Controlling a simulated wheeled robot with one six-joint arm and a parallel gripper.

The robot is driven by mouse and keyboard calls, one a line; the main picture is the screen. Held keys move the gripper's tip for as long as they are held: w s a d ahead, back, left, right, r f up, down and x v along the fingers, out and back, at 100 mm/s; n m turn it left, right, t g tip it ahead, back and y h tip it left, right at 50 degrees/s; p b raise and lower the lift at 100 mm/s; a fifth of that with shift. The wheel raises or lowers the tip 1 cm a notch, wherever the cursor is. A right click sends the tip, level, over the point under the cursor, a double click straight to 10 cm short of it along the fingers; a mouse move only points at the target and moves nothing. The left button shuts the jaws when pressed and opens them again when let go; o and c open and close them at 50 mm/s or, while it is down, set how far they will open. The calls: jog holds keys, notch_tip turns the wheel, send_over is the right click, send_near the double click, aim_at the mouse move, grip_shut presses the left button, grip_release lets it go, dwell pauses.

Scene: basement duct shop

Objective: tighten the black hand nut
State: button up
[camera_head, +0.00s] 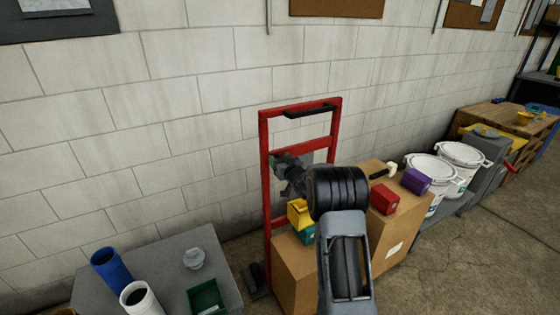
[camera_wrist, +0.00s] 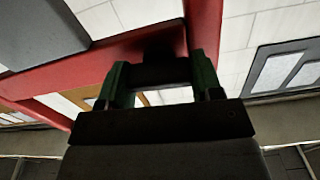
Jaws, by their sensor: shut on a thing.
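My gripper (camera_head: 284,166) is at the red upright frame (camera_head: 302,146), beside a grey plate (camera_head: 306,157), in the head view. In the wrist view my gripper (camera_wrist: 160,68) has its two green fingers on either side of a dark piece, which I take to be the black hand nut (camera_wrist: 160,72). It sits against the red frame and is in deep shadow, so its shape and how far it is turned are unclear. In the head view my own wrist and arm hide the nut.
Cardboard boxes (camera_head: 388,228) stand at the frame, bearing a red box (camera_head: 384,198), a purple box (camera_head: 416,181) and a yellow one (camera_head: 299,213). White buckets (camera_head: 462,157) stand to the right. A grey table (camera_head: 170,262) with cups is at lower left. The block wall is close behind.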

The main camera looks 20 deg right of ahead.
jog(key=m, duration=0.4)
jog(key=shift+d+p, duration=0.1)
jog(key=shift+p, duration=0.3)
jog(key=m+p, duration=0.1)
jog(key=m, duration=0.3)
jog(key=shift+m, duration=0.4)
jog(key=m+p, duration=0.1)
jog(key=m, duration=0.3)
jog(key=shift+d, duration=0.1)
jog(key=shift+f+m+p, duration=0.2)
jog(key=shift+m+p, duration=0.55)
jog(key=shift+m, duration=1.55)
jog(key=o, duration=0.9)
jog(key=s, duration=0.4)
jog(key=s+d+b, duration=0.1)
jog(key=s, duration=0.8)
jog(key=shift+s+d+b, duration=0.3)
jog(key=shift+s, duration=0.05)
